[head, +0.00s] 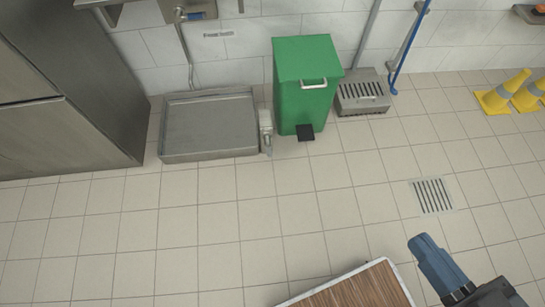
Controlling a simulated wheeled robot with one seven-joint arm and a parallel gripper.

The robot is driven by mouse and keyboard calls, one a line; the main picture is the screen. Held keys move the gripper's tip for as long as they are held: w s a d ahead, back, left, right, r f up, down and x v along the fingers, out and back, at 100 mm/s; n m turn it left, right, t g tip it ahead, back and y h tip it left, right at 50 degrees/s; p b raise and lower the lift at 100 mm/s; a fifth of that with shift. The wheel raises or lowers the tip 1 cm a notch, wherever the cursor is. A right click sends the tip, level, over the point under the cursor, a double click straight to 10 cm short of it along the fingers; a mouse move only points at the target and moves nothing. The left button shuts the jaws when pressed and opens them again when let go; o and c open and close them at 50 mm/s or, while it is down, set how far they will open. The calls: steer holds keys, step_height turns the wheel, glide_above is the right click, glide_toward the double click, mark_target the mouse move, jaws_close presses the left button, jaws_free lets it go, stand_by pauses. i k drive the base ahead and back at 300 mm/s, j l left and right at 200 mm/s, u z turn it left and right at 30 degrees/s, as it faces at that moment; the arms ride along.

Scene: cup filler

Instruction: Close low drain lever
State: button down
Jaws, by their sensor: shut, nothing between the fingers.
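A low metal basin (210,126) sits on the floor against the tiled wall, left of the middle. At its right side is a small grey valve fitting (265,123) with a part hanging down close to the floor. It looks like the drain lever, but it is too small to tell which way it is set. My gripper (423,244) is at the lower right, with its blue-grey fingers together and nothing seen between them. It is well apart from the fitting, to its right and nearer to me.
A green pedal bin (306,85) stands just right of the fitting. Right of it are a slotted metal box (363,95) and yellow cones (503,95). A floor grate (433,196) lies at right, and a wood-topped surface (350,288) is in front. The middle floor is clear.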

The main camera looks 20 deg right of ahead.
mark_target(269, 151)
steer(key=i+l+u, duration=0.1)
steer(key=i, duration=1.05)
